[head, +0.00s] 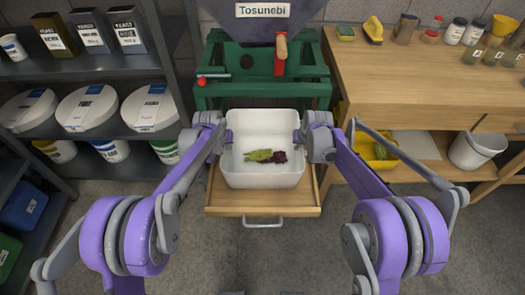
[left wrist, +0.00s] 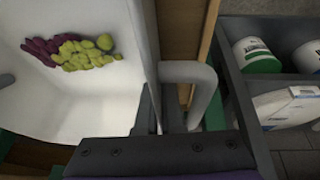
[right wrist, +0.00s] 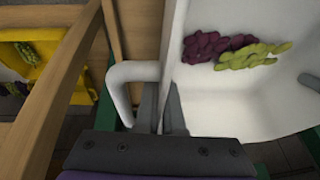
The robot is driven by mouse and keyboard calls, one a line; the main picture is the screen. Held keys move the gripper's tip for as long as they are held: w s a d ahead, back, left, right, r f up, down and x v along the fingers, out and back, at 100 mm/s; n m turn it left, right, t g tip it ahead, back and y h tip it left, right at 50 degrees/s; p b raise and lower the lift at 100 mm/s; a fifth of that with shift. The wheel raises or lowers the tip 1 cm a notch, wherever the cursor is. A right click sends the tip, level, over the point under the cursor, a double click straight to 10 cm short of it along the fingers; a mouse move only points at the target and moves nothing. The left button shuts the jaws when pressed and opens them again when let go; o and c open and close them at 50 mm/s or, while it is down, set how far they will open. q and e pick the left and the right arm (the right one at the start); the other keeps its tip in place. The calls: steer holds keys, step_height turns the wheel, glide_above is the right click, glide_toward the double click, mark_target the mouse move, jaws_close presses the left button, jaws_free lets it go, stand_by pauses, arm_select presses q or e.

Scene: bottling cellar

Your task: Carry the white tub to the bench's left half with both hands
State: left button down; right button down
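The white tub (head: 264,178) stands upright on a wooden pull-out board under the green press, with green and dark purple grapes on its floor. My left gripper (head: 226,138) is at the tub's left wall. In the left wrist view its fingers (left wrist: 157,112) lie close on both sides of the wall, beside a looped side handle (left wrist: 190,72). My right gripper (head: 299,138) is at the right wall. In the right wrist view its fingers (right wrist: 160,110) straddle that wall beside the other handle (right wrist: 130,72). Both appear shut on the tub; the lower contacts are hidden.
The wooden bench (head: 425,80) is at the right, its left half mostly clear in front. A sponge (head: 345,33), a yellow brush (head: 373,30), jars and cups stand along its back. The green press (head: 225,95) is close behind the tub. Dark shelves (head: 75,73) are at left.

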arm_select(q)
steer(key=shift+r, duration=0.1)
arm_select(e)
steer(key=shift+r, duration=0.15)
